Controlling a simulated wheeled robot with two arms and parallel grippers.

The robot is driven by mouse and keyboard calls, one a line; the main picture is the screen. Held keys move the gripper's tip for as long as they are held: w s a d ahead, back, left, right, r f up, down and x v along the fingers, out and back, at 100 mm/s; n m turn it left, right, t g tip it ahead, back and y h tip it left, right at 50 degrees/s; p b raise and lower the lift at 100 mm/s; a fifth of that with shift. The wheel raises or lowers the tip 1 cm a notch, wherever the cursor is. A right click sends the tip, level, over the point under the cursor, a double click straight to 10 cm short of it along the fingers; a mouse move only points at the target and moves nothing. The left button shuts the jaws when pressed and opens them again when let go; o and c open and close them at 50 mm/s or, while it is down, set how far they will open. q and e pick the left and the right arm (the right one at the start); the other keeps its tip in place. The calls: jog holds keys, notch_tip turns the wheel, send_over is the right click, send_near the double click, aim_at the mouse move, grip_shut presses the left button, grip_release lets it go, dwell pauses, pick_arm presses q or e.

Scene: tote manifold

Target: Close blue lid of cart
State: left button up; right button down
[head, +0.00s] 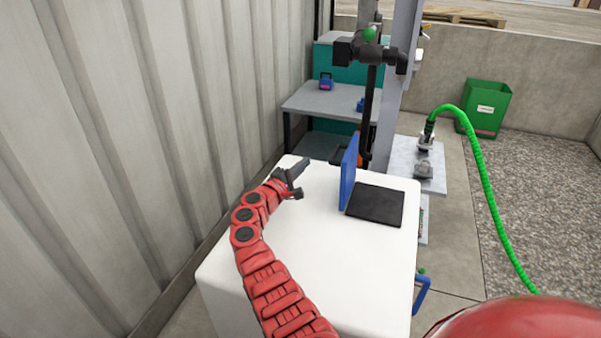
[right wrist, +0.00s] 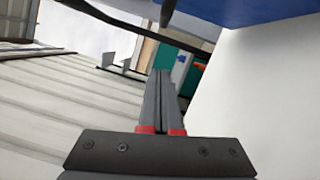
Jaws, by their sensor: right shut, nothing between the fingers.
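The blue lid (head: 348,178) of the white cart (head: 318,240) stands upright, open, along the left side of the dark square opening (head: 376,205) in the cart's top. A small dark piece sits beside the lid's far upper end. My right gripper (head: 302,167) is above the cart top, left of the lid and apart from it. Its fingers are together and empty, as the right wrist view (right wrist: 163,75) also shows. In that view a blue surface (right wrist: 255,10), likely the lid, fills the upper right, beside a white surface. My left gripper is not in view.
A corrugated wall (head: 130,130) runs close along the left. Behind the cart stand a grey shelf (head: 325,101) and a dark upright post (head: 371,100). A green hose (head: 482,170) and a green bin (head: 484,108) are at the right. The cart top's near part is clear.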

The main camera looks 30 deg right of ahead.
jog(key=d+r, duration=0.1)
jog(key=d, duration=0.6)
jog(key=shift+s+d+p, duration=0.15)
jog(key=shift+s+p, duration=0.1)
jog(key=shift+p, duration=0.15)
jog(key=shift+r, duration=0.1)
dwell(0.3)
